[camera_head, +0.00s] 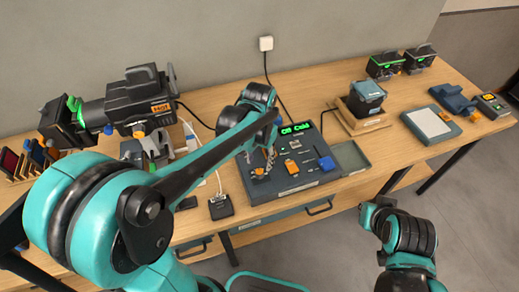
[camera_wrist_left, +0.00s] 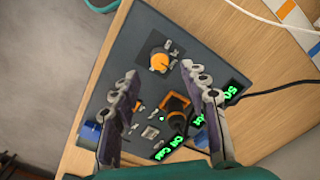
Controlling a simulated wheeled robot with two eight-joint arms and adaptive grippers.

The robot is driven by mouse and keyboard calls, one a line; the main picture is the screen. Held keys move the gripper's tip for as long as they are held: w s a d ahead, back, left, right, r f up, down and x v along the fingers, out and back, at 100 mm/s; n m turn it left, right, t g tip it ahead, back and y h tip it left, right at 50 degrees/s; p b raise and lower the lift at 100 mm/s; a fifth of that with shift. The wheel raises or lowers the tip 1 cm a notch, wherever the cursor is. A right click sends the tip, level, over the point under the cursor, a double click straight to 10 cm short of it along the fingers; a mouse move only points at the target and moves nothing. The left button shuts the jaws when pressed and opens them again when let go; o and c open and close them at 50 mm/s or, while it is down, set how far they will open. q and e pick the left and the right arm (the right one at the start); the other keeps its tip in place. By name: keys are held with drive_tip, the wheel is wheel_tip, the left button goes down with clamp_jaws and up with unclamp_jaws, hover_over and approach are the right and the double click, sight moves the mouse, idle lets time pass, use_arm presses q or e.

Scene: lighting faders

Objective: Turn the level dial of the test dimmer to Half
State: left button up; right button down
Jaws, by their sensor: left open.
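The test dimmer (camera_head: 308,187) is a dark blue-grey box with a sloped panel on the table, with a green lit display (camera_head: 297,128) that seems to read "Off Cold". An orange dial (camera_wrist_left: 159,62) with small white marks around it sits near one end of the panel; it also shows in the head view (camera_head: 260,171). My left gripper (camera_head: 258,160) is open above that end. In the left wrist view its fingertips (camera_wrist_left: 158,70) stand apart on either side of the dial, and contact cannot be told. My right gripper (camera_head: 372,211) is off the table's front edge.
An orange-framed part (camera_wrist_left: 178,105) and a blue control (camera_head: 327,162) share the panel. A grey tray (camera_head: 350,157) adjoins its right side. A small black box (camera_head: 221,206) with a cable lies left.

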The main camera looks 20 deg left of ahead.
use_arm(q)
wheel_tip(320, 180, up, 6)
drive_tip(key=shift+r, duration=0.15)
idle(0.6)
drive_tip(key=n+t+b, duration=0.2)
drive_tip(key=t+b, duration=0.1)
drive_tip(key=t, duration=0.4)
approach(258, 172)
drive_tip(key=s+a, duration=0.4)
drive_tip(key=shift+s+a+r, duration=0.1)
drive_tip(key=shift+a+r, duration=0.05)
drive_tip(key=shift+a, duration=0.05)
